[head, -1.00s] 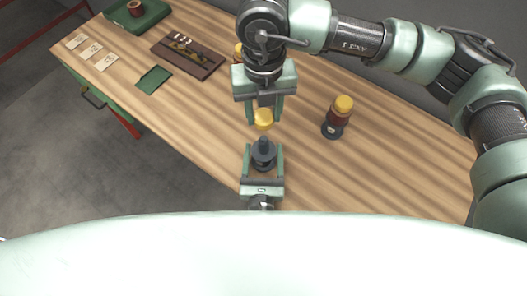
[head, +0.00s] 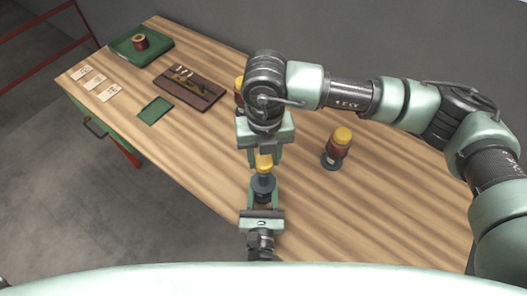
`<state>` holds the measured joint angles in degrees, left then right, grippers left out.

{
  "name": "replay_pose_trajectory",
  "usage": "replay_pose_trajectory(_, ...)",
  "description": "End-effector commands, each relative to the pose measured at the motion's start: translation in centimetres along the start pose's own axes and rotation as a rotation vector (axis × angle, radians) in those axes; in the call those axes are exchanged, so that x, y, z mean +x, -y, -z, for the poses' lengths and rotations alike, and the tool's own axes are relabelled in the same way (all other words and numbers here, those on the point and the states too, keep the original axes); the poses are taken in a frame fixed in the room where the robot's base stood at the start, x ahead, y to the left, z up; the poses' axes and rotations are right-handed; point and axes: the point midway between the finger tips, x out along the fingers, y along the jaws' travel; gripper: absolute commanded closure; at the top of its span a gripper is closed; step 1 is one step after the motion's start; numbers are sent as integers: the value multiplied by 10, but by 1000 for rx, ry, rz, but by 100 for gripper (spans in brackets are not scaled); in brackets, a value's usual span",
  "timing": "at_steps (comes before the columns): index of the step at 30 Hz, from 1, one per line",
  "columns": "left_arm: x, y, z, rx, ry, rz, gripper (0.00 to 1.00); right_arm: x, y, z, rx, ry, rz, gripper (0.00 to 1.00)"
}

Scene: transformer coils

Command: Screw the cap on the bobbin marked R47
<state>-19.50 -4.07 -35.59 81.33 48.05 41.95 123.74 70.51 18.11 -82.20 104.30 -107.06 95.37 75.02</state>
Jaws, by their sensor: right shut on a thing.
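My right gripper (head: 265,155) points down from above and is shut on a yellow cap (head: 264,164). The cap is right over the top of a dark grey bobbin (head: 263,184); whether its thread is engaged cannot be told. My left gripper (head: 263,196) reaches in from the bottom edge, with its green fingers against both sides of this bobbin, which is upright. No R47 mark is legible on it. Another yellow-capped one (head: 239,96) is partly hidden behind my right gripper.
A dark tray (head: 207,101) with small parts lies farther back, near a green mat (head: 155,111) and several paper cards (head: 95,82). The table's right part is clear.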

Motion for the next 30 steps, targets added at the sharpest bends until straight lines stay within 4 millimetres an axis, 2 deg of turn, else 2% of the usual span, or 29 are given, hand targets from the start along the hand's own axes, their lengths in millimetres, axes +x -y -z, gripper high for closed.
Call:
replay_pose_trajectory(13, 0, 0, -1, 0, 2, 0, 100, 0, 0, 0, 0, 1, 0, 98)
replay_pose_trajectory(23, 0, 0, -1, 0, 2, -1, 100, 16, 0, 0, 0, 1, 3, 98)
replay_pose_trajectory(30, 0, 0, -1, 0, 2, -1, 100, 16, 0, 0, 0, 2, 2, 98)
